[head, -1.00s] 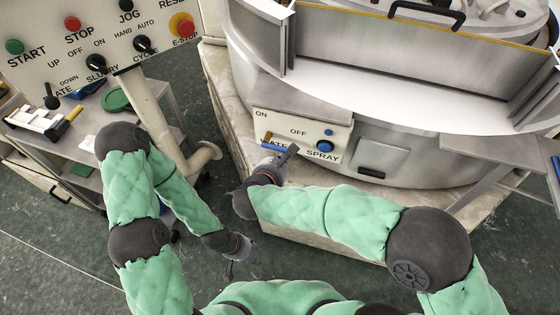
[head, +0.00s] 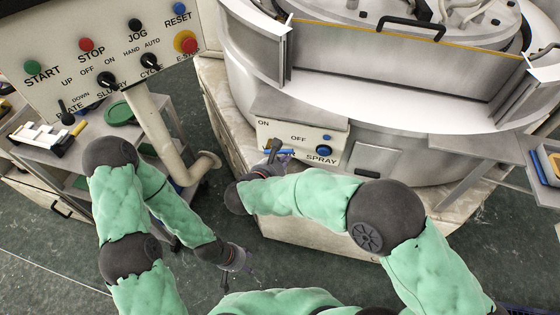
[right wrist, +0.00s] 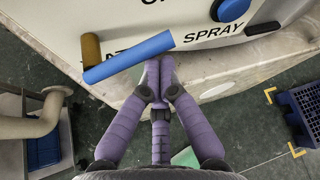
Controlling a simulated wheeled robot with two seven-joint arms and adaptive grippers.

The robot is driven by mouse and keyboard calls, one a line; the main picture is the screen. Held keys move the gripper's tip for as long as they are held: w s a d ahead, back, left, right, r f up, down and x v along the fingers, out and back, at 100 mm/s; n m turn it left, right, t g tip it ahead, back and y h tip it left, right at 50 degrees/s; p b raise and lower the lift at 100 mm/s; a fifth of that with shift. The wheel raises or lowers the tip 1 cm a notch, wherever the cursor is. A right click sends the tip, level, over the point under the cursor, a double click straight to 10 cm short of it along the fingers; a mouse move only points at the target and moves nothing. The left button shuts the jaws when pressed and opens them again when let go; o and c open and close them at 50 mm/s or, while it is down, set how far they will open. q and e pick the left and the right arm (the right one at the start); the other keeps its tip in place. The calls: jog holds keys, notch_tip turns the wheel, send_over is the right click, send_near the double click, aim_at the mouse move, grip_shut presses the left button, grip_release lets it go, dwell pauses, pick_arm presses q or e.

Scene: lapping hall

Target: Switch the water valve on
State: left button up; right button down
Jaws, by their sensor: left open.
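The water valve has a blue lever (right wrist: 128,57) and a brass-coloured body (right wrist: 91,50). It sits on the white panel below the ON and OFF labels and partly covers the WATER lettering. In the head view the blue lever (head: 287,151) lies about level, partly hidden by my right gripper (head: 274,147). In the right wrist view my right gripper (right wrist: 159,68) has its fingers together, with nothing seen between them. Its tips are just below the lever's free end; I cannot tell whether they touch it. My left gripper (head: 240,272) is open and empty, low over the floor.
A blue SPRAY knob (head: 323,151) is right of the valve. A control box (head: 100,60) with buttons and switches stands at upper left on a pale post. A grey cart (head: 60,160) is at left. The round lapping machine (head: 400,95) fills the upper right.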

aim_at(269, 147)
pick_arm(q)
jog(key=shift+r+p, duration=0.85)
jog(key=shift+r, duration=0.25)
pick_arm(e)
jog(key=shift+w+a+r+n+h, duration=0.25)
jog(key=shift+a+r+n+h, duration=0.45)
jog(key=shift+r+n, duration=0.1)
jog(key=shift+w+a+r+n+h, duration=0.25)
jog(key=shift+a+r+n+h, duration=0.3)
jog(key=shift+a+r+n, duration=0.15)
jog(key=shift+w+a+r+n+h, duration=0.25)
jog(key=shift+a+r+n+h, duration=0.45)
jog(key=shift+r, duration=0.15)
jog(key=shift+a, duration=0.1)
pick_arm(q)
jog(key=shift+a, duration=0.1)
